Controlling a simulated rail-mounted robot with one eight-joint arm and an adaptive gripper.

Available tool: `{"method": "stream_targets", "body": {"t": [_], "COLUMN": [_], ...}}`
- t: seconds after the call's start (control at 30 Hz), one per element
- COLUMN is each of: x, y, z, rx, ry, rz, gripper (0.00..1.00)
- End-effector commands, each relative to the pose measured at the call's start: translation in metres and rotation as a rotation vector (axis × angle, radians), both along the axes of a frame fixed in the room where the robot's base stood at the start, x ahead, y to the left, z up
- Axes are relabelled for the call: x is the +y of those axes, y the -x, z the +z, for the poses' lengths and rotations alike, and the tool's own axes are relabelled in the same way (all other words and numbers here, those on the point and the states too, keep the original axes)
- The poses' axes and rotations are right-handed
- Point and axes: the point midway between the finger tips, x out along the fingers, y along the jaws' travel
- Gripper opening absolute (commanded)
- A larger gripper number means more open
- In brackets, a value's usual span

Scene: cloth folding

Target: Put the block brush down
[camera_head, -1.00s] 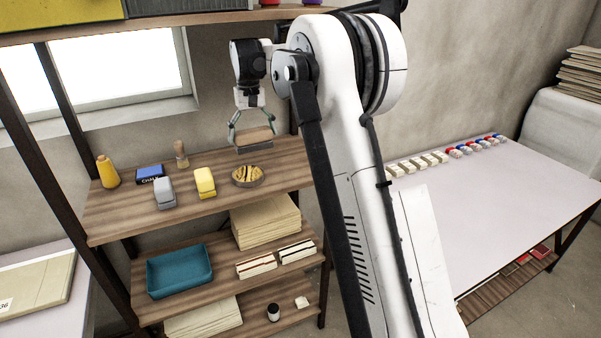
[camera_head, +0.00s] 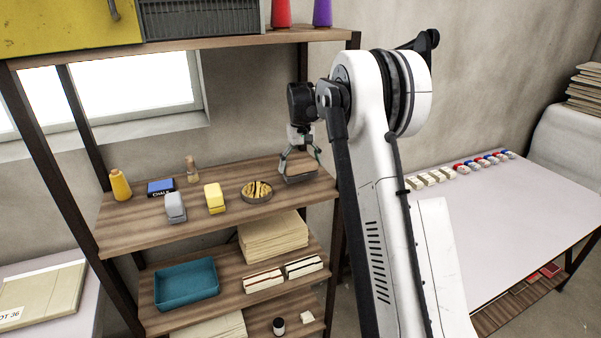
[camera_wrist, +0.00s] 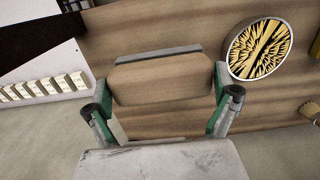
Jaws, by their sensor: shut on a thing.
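The block brush (camera_head: 298,173) is a brown wooden block with a greyish underside, at the right end of the upper wooden shelf. My gripper (camera_head: 300,163) is above it, with its two green-grey fingers shut on its ends. In the wrist view the block brush (camera_wrist: 160,80) lies level between the fingers of my gripper (camera_wrist: 160,95). The brush is low over the shelf board (camera_head: 230,222); I cannot tell whether its underside touches the wood.
A round dish with a yellow-black pattern (camera_head: 257,190) is just left of the brush. A dark shelf post (camera_head: 335,225) is close on the right.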

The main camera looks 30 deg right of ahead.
Motion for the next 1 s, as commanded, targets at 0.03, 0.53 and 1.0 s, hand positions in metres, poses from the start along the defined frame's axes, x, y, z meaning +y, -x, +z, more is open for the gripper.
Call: {"method": "stream_targets", "body": {"t": [0.03,0.53,1.0], "x": [0.0,0.001,0.001], "y": [0.0,0.0,0.0], "z": [-0.005,-0.035,-0.033], "rx": [0.0,0.0,0.0], "ry": [0.0,0.0,0.0], "rz": [0.0,0.0,0.0], "gripper": [0.56,0.56,1.0]}}
